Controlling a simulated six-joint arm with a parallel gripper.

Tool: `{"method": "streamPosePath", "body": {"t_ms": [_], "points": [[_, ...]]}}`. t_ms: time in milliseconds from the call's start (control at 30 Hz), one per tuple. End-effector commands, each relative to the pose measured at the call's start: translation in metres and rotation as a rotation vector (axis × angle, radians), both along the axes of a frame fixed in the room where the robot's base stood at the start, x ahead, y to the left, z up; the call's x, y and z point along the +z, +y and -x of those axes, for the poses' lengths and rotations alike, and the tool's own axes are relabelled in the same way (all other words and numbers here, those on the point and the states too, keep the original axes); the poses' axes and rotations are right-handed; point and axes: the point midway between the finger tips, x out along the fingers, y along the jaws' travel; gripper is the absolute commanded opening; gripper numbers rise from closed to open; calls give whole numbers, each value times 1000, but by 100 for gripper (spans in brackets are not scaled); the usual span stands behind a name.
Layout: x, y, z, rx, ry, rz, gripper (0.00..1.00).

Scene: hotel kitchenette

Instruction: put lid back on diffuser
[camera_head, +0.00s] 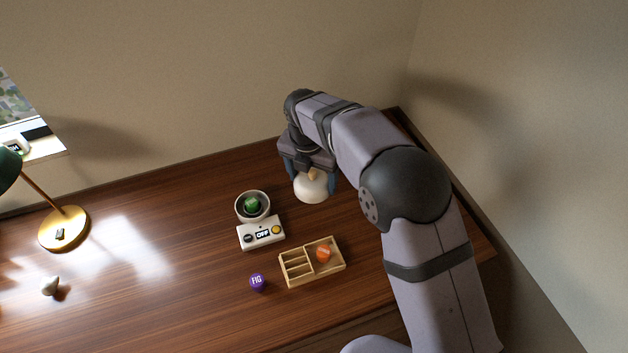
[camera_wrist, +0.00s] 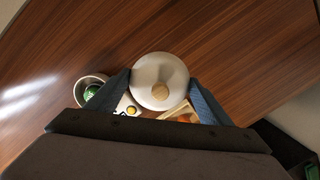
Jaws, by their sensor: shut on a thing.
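The lid is a cream-white dome with a wooden knob; it shows in the head view (camera_head: 312,188) and in the wrist view (camera_wrist: 153,72). My gripper (camera_head: 313,172) is shut on the lid, with blue fingers on either side of it in the wrist view (camera_wrist: 163,88). The lid is to the right of the diffuser (camera_head: 240,212). The diffuser is an open round bowl with a green piece (camera_head: 252,204) inside. Its white base (camera_head: 261,244) has a display reading OFF and a yellow button. I cannot tell whether the lid touches the table.
A wooden divided tray (camera_head: 297,282) holding an orange piece (camera_head: 323,253) stands in front. A purple piece marked FIG (camera_head: 257,282) lies left of the tray. A brass lamp (camera_head: 64,232) and a small pale object (camera_head: 50,286) are at left. The table between lamp and diffuser is clear.

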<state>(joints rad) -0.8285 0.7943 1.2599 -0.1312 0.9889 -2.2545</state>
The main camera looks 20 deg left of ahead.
Motion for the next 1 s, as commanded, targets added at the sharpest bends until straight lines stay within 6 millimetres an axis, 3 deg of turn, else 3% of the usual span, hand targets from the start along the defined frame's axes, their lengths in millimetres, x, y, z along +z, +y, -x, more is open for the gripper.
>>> {"method": "streamPosePath", "body": {"t_ms": [133,367,633,833,1000], "points": [[7,9,14,31,1,2,51],[-12,25,54,107,3,4,51],[-25,78,88,210,0,0,51],[-26,115,88,288,-2,-4,51],[-11,135,79,341,-3,-4,51]]}}
